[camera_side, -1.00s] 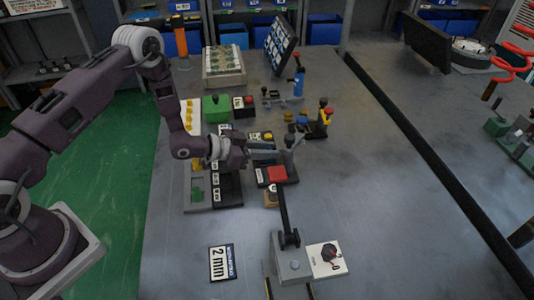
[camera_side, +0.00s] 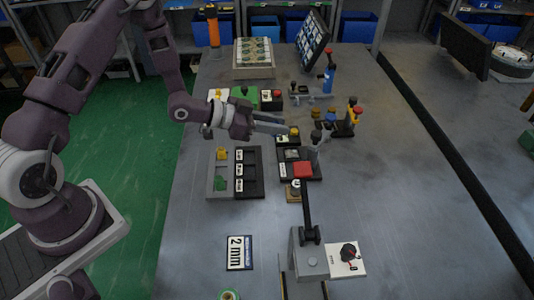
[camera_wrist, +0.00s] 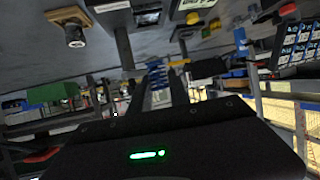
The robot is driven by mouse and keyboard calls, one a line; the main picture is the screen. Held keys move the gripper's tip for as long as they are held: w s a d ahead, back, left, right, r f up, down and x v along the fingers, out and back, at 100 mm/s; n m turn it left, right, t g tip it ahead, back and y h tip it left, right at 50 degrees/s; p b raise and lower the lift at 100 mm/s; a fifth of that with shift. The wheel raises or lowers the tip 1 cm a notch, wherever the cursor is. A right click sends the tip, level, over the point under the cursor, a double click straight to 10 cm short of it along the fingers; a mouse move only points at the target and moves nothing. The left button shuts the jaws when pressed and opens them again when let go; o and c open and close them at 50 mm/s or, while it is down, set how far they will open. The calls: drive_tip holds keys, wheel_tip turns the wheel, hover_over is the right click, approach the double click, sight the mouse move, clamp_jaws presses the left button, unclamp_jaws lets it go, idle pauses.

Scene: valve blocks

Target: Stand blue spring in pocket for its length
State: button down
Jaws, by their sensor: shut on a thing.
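My gripper (camera_side: 287,128) is held above the table, behind the trays in the side view. In the wrist view its fingers are shut on the blue spring (camera_wrist: 157,75), which shows as a small blue and pale striped piece between them. The spring cannot be made out in the side view. The black tray with several labelled pockets (camera_side: 249,193) lies on the table, nearer the camera than my gripper and to its left. Its labels are too small to read, and the pockets look empty.
A grey tray (camera_side: 211,180) with yellow and green pieces adjoins the black tray. A blue bottle (camera_side: 328,80) and small fixtures stand behind.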

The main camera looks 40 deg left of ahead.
hover_over(250, 171)
wheel_tip(250, 171, down, 10)
drive_tip(key=shift+f, duration=0.1)
drive_tip(key=c, duration=1.2)
unclamp_jaws()
drive_tip(key=shift+c, duration=0.2)
